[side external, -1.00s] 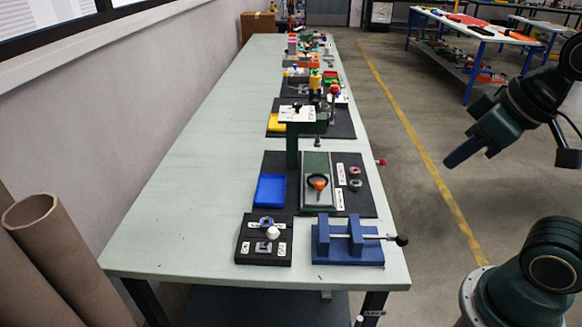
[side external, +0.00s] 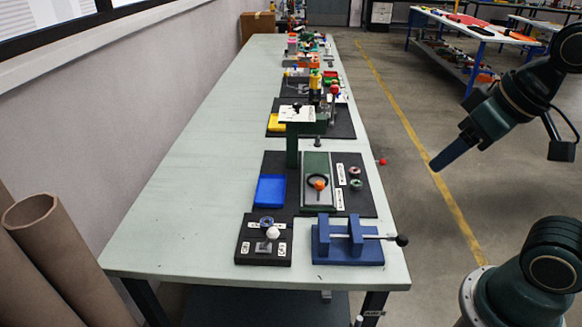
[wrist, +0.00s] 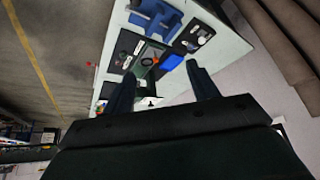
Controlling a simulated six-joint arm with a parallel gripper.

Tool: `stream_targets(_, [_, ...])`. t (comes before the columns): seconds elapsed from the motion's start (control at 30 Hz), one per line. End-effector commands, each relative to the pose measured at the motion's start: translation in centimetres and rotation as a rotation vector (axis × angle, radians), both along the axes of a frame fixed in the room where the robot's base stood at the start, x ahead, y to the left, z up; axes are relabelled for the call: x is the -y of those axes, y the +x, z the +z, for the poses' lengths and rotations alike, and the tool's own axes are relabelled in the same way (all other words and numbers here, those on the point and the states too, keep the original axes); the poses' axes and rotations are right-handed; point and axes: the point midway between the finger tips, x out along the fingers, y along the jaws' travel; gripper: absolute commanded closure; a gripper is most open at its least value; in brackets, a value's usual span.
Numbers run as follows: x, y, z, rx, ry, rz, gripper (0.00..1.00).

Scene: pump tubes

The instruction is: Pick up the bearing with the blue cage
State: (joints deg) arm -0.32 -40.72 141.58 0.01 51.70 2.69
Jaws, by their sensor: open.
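Two small ring-shaped bearings, an upper one (side external: 355,171) and a lower one (side external: 356,184), lie at the right of a black board (side external: 370,202) on the bench. My gripper (side external: 436,166) is open and empty, in the air to the right of the bench, well apart from the bearings. In the wrist view my gripper (wrist: 160,72) shows its two fingers spread, with the bench beyond.
A blue fixture (side external: 348,244) with a black-knobbed rod stands at the bench front. A blue tray (side external: 270,190) and a tall green press (side external: 293,146) stand on or near the board. The bench's left side is bare. Cardboard tubes (side external: 55,250) lean at far left.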

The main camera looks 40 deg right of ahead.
Motion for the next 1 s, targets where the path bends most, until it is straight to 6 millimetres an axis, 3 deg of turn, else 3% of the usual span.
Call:
stream_targets(0.17, [-0.3,2.3,0.8,-0.034,0.047,-0.08,0.41])
stream_targets(0.53, [-1.6,9.7,1.7,-0.129,0.172,-0.348,0.41])
stream_targets(0.77, [-2.7,14.7,1.0,-0.187,0.236,-0.522,0.41])
stream_targets(1.0, [-4.2,19.7,-0.9,-0.245,0.287,-0.71,0.41])
